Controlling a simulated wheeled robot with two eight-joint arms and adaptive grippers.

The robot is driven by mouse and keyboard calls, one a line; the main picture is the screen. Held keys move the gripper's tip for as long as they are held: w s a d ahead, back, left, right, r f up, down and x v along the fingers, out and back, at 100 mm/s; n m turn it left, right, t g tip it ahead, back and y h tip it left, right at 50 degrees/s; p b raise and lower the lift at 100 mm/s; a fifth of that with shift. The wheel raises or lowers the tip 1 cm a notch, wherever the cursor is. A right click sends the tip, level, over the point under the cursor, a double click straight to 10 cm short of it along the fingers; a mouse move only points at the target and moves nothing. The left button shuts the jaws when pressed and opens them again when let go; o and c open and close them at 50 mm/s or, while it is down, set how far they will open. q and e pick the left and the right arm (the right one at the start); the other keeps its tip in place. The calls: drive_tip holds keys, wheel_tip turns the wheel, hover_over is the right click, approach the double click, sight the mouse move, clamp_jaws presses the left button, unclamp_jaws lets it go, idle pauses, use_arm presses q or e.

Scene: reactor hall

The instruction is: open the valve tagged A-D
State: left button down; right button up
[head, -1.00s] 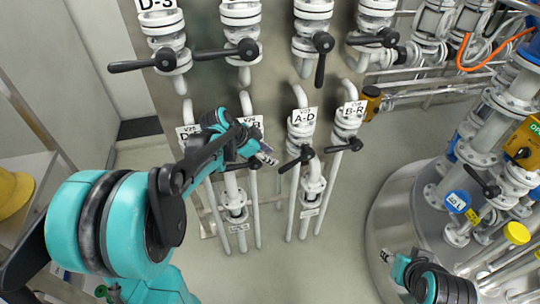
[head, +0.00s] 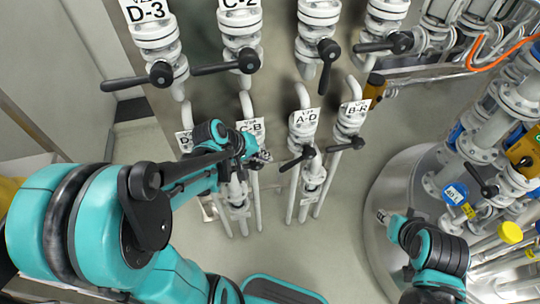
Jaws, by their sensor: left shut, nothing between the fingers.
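The valve tagged A-D (head: 302,132) stands on a white vertical pipe in the lower row, near the middle of the head view. Its white tag (head: 304,117) reads A-D. Its black lever (head: 296,160) slants from the hub down to the left, across the pipe. My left gripper (head: 264,156) is shut and empty, left of that lever and apart from it in the picture, in front of the C-B valve's pipe. My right gripper (head: 382,215) is at the lower right, in front of the steel tank; its fingers are too small to read.
The C-B valve (head: 252,126), partly hidden by my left arm, is to the left. The B-R valve (head: 350,122) is close on the right, its lever pointing left. Upper-row valves with black levers (head: 326,62) hang above. A steel tank (head: 385,170) stands right.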

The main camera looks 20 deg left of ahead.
sight(286, 166)
use_arm(q)
drive_tip(key=b+x, duration=0.4)
drive_tip(key=x, duration=0.8)
drive_tip(key=shift+w+f+b, duration=0.1)
drive_tip(key=shift+b, duration=0.25)
drive_tip(key=shift+d+f+b, duration=0.15)
drive_tip(key=shift+f+b, duration=0.5)
drive_tip(key=shift+b, duration=0.1)
drive_tip(key=shift+w, duration=0.1)
drive_tip(key=shift+r, duration=0.15)
